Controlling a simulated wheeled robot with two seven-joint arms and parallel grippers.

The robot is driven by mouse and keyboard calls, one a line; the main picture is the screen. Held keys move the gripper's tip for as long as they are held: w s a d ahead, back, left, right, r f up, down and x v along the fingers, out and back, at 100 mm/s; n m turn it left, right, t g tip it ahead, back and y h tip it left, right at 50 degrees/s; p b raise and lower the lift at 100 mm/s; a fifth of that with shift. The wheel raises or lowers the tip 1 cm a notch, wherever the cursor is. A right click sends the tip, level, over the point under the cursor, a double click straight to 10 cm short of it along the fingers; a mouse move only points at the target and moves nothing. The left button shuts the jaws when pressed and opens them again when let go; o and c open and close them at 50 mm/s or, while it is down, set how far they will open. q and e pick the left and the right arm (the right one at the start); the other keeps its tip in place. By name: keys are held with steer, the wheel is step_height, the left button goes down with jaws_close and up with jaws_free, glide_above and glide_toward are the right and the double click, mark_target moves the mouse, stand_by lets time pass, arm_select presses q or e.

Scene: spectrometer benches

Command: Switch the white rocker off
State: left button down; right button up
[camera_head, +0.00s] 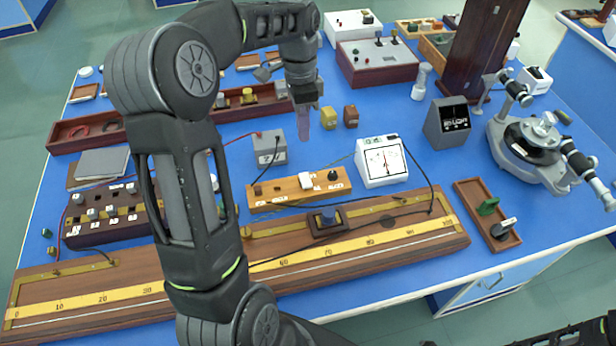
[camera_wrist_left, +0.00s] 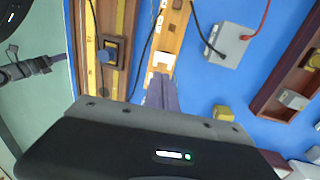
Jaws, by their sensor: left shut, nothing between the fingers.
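In the left wrist view a white piece (camera_wrist_left: 163,59) that looks like the rocker shows just beyond my fingertips. My left gripper (camera_head: 303,127) is shut and empty, pointing down above the table behind the board. Its fingers (camera_wrist_left: 160,93) cover part of the board in the wrist view. They appear apart from the rocker. Which way the rocker is tilted is too small to tell.
A white meter (camera_head: 382,162) stands right of the board and a grey box (camera_head: 270,148) with leads behind it. A long wooden bench with a yellow scale (camera_head: 420,231) runs in front. Yellow and brown blocks (camera_head: 351,116) stand near my left gripper. Thin wires cross the blue table.

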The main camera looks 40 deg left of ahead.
mark_target(306, 184)
arm_select(q)
steer(key=shift+s, duration=0.2)
arm_select(e)
steer(key=shift+f, duration=0.6)
arm_select(q)
steer(key=shift+d, duration=0.1)
steer(key=f+p, duration=0.1)
steer(key=f, duration=0.3)
steer(key=d+f, duration=0.1)
steer(key=f, duration=0.4)
steer(key=s+f+p, duration=0.1)
steer(key=f, duration=0.3)
steer(key=shift+s+d+f+p, duration=0.1)
steer(key=shift+d+f+p, duration=0.1)
steer(key=shift+f+p, duration=0.15)
arm_select(e)
steer(key=shift+a+v, duration=0.25)
steer(key=shift+v, duration=1)
steer(key=shift+r, duration=0.1)
